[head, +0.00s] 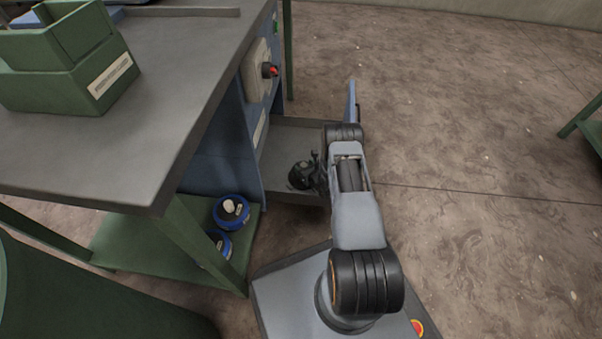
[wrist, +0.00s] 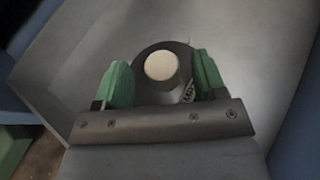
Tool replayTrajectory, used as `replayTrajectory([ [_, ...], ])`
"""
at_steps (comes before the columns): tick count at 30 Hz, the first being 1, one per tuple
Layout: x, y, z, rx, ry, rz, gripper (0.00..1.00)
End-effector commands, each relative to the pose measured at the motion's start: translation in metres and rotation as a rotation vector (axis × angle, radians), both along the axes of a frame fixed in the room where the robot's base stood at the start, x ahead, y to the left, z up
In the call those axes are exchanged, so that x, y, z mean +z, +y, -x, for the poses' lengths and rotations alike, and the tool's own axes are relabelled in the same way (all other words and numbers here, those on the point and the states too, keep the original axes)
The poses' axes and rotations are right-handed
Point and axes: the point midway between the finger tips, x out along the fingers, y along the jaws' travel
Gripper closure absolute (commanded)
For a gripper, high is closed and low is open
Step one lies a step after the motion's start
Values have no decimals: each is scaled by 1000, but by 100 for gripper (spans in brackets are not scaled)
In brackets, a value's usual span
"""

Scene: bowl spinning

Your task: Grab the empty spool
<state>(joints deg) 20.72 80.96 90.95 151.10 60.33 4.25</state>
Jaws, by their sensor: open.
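My gripper (wrist: 160,84) is open, with one green finger pad on each side of the spool's middle. I cannot tell whether the pads touch it. In the head view my gripper (head: 318,174) is beside the spool and partly hidden by my arm.
Two blue-rimmed spools (head: 231,210) sit on the green lower shelf (head: 125,250). The grey bench top (head: 150,110) holds green bins (head: 70,75). A red knob (head: 269,70) sticks out of the bench side above the tray.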

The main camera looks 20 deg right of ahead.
Motion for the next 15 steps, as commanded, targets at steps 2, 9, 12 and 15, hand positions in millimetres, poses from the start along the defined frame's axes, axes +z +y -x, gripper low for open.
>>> replayTrajectory([
  [2, -7, 0, -4, -2, -1, 1, 36],
  [9, -7, 2, -7, 0, 0, 0, 36],
  [12, -7, 4, -7, 4, 0, 1, 40],
  [15, -7, 5, -7, 4, 0, 0, 49],
])
